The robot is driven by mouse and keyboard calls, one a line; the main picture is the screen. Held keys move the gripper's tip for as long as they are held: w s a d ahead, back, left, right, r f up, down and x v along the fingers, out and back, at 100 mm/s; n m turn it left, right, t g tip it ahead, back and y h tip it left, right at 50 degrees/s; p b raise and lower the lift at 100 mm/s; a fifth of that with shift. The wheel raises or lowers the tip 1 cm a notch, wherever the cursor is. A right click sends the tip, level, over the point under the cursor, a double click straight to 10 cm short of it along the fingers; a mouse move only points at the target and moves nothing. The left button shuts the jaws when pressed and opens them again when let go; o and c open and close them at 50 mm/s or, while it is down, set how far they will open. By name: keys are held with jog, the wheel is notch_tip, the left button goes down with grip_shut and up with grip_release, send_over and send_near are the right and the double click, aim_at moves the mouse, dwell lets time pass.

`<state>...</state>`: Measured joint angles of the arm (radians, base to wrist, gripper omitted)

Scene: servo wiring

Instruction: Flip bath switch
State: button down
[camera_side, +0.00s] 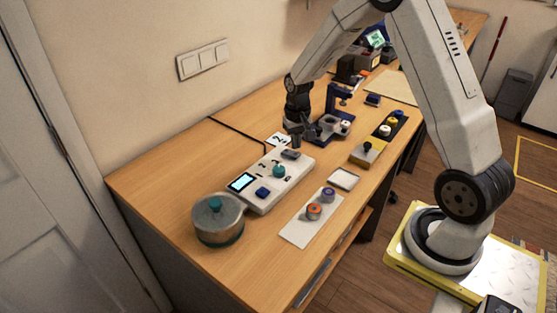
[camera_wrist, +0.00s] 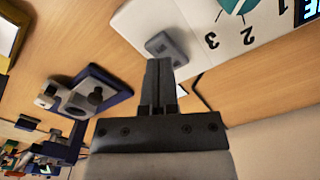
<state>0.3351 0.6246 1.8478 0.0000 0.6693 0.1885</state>
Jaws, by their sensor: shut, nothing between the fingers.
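A white control panel (camera_side: 262,200) lies on the wooden bench, with a lit display (camera_side: 241,182), a teal knob (camera_side: 279,171) and a blue button (camera_side: 262,193). A small grey switch (camera_side: 290,154) sits at the panel's far end; I take it for the bath switch. It also shows in the wrist view (camera_wrist: 164,44). My gripper (camera_side: 296,146) is shut and empty, pointing down near this switch. In the wrist view, my fingertips (camera_wrist: 158,62) appear beside the switch and partly cover its edge. I cannot tell whether they touch it.
A round metal pot (camera_side: 218,222) with a teal-knobbed lid stands at the panel's near end. A blue fixture (camera_side: 328,128) stands just beyond the gripper. A white strip (camera_side: 300,231) with round parts lies to the right. A cable runs behind the panel.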

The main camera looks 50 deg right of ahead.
aim_at(295, 154)
jog(key=shift+f, duration=1.25)
dwell(1.1)
jog(key=shift+r, duration=3.55)
jog(key=shift+a, duration=0.1)
jog(key=s+a+r+n+t, duration=0.1)
jog(key=s+a+n, duration=0.5)
jog(key=s+a, duration=0.7)
jog(key=shift+s+a+r+t, duration=0.25)
jog(key=shift+s+a+t, duration=0.15)
jog(key=shift+a+t, duration=0.35)
